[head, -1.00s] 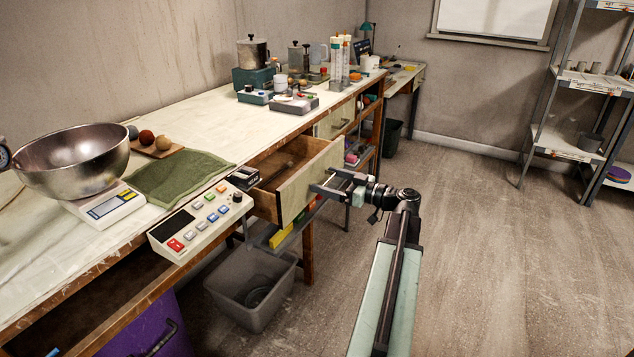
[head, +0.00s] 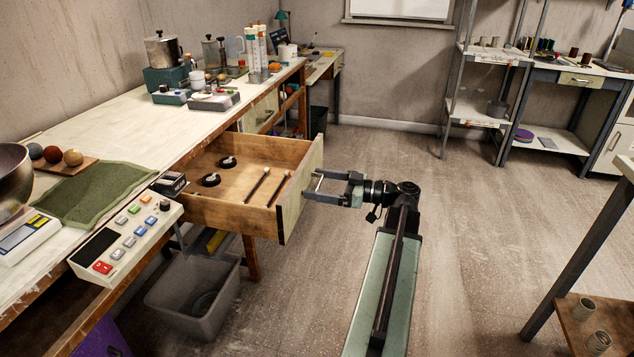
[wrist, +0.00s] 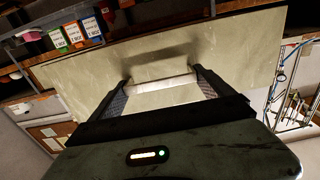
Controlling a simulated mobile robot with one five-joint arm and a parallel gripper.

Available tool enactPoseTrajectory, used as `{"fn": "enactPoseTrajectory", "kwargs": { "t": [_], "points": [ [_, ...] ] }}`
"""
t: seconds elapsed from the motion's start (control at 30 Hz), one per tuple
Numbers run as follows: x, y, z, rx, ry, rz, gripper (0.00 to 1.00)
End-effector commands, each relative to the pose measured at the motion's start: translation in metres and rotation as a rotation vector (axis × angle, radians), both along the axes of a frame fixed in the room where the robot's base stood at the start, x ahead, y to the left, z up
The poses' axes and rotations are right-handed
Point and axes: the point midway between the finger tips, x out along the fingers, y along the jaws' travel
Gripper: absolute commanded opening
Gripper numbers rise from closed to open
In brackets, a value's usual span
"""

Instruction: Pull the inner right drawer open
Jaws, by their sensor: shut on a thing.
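The drawer (head: 240,222) stands far out from the workbench, with its wooden inside in view. In it lie two small black round items (head: 211,180) and two thin dark tools (head: 259,184). Its pale front panel (head: 302,190) faces right, towards my arm. My gripper (head: 315,188) is at that front, shut on the drawer's handle. In the wrist view the light handle bar (wrist: 163,84) lies between my two fingers, against the pale drawer front (wrist: 225,50).
A control box (head: 125,243) with coloured buttons and a green cloth (head: 95,195) lie on the workbench. A grey bin (head: 195,297) stands on the floor below the drawer. A dark-legged table (head: 580,265) stands at the right. The floor between is clear.

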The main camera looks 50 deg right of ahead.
Motion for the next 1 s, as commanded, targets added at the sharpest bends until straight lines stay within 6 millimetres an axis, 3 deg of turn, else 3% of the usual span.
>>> {"fn": "enactPoseTrajectory", "kwargs": {
  "t": [0.33, 0.37, 0.4, 0.67, 1.0],
  "points": [
    [0.009, 0.006, 0.001, 0.0, -0.002, 0.008, 0.18],
    [0.009, 0.006, 0.001, 0.0, -0.002, 0.009, 0.96],
    [0.009, 0.007, 0.001, 0.0, -0.002, 0.011, 1.0],
    [0.007, 0.007, 0.0, 0.0, -0.001, 0.014, 1.0],
    [-0.046, -0.022, 0.0, 0.0, -0.002, 0.012, 1.0]
  ]
}}
